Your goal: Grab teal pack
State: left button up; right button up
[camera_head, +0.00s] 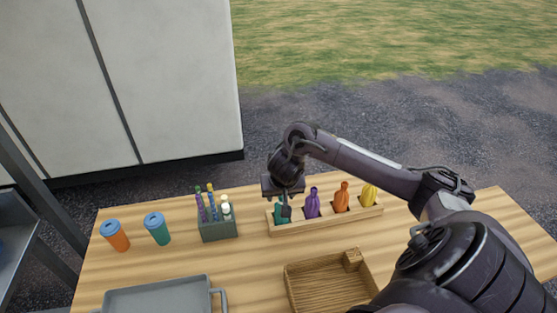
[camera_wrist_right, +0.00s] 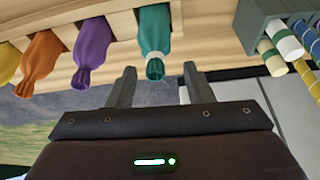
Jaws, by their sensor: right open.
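The teal pack (camera_head: 279,213) stands in the leftmost slot of a wooden rack (camera_head: 325,222). My right gripper (camera_head: 285,200) is above and partly in front of it and hides some of it. The right gripper's fingers (camera_wrist_right: 160,88) are open, with that gathered end just beyond and between the tips. Nothing is held. My left gripper is not in view.
Purple (camera_head: 312,203), orange (camera_head: 342,196) and yellow (camera_head: 369,194) packs fill the other slots. A grey-green holder with sticks (camera_head: 218,229) stands close left of the rack.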

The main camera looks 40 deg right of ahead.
aim_at(281, 199)
jog(key=shift+w+d+f, duration=0.15)
jog(key=shift+d+f, duration=0.2)
jog(key=shift+f, duration=0.2)
jog(key=shift+w+d+f, duration=0.1)
jog(key=shift+d+f, duration=0.2)
jog(key=shift+f, duration=0.2)
jog(key=x, duration=0.3)
jog(key=shift+w, duration=0.2)
jog(key=shift+c, duration=0.4)
jog(key=c, duration=0.5)
jog(key=shift+c, duration=1.1)
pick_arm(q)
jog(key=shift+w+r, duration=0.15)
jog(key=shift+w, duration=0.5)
pick_arm(e)
grip_shut()
